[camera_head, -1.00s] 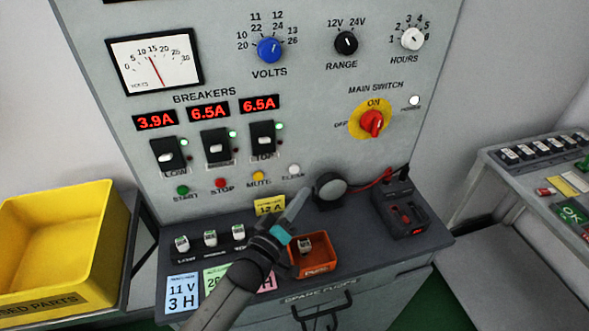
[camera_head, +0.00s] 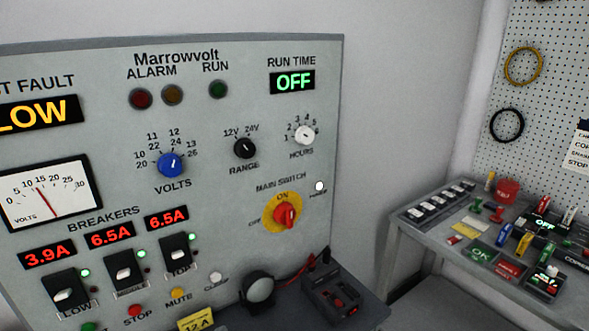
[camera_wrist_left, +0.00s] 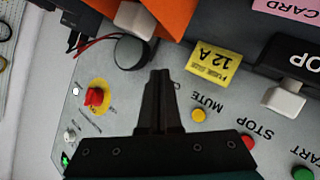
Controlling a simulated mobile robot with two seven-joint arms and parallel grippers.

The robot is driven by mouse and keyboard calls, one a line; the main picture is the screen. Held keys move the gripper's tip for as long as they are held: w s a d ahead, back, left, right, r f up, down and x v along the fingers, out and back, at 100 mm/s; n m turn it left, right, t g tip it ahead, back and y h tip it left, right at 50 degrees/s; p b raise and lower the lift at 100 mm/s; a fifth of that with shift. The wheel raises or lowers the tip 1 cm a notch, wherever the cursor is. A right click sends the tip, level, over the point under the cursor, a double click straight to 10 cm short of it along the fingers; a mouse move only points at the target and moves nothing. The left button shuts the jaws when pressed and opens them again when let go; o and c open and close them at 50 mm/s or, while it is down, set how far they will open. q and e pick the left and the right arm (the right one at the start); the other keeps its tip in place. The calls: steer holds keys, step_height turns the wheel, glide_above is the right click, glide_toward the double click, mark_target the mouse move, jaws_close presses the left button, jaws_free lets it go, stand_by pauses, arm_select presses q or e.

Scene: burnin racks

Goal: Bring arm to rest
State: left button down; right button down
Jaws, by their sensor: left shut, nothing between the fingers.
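My left gripper (camera_wrist_left: 158,95) shows in the left wrist view with its two dark fingers together and nothing between them. It is in front of the grey panel, beside the yellow "12 A" tag (camera_wrist_left: 214,62) and the round dark device (camera_wrist_left: 131,52). In the head view neither gripper shows. The control panel (camera_head: 225,115) fills the left of the head view, with its red main switch (camera_head: 287,216) on a yellow plate.
The wrist view also shows an orange tray (camera_wrist_left: 175,15) and a white-capped part (camera_wrist_left: 285,98) near the gripper. A dark box with red leads (camera_head: 333,294) stands on the panel's ledge. A side bench (camera_head: 402,225) at right holds several small parts under a pegboard (camera_head: 545,60).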

arm_select(q)
steer(key=s+m+g, duration=0.1)
steer(key=s, duration=0.2)
steer(key=s+f+m+g, duration=0.1)
steer(key=s+g, duration=0.1)
steer(key=s, duration=0.1)
steer(key=s+m+g, duration=0.1)
steer(key=s+g, duration=0.1)
steer(key=s, duration=0.2)
steer(key=shift+a+f+y, duration=0.2)
steer(key=shift+f+y, duration=0.2)
steer(key=s+r+m+g, duration=0.2)
steer(key=s+m+g, duration=0.3)
steer(key=s, duration=0.8)
step_height(320, 180, down, 27)
steer(key=s+g+b, duration=0.2)
steer(key=b, duration=0.2)
steer(key=s+a+f+g+b, duration=0.1)
steer(key=s+a+f+b, duration=0.1)
steer(key=s+f, duration=1.3)
steer(key=shift+a+f+b, duration=0.3)
steer(key=shift+f+b, duration=0.3)
steer(key=shift+f, duration=0.1)
steer(key=shift+s, duration=0.1)
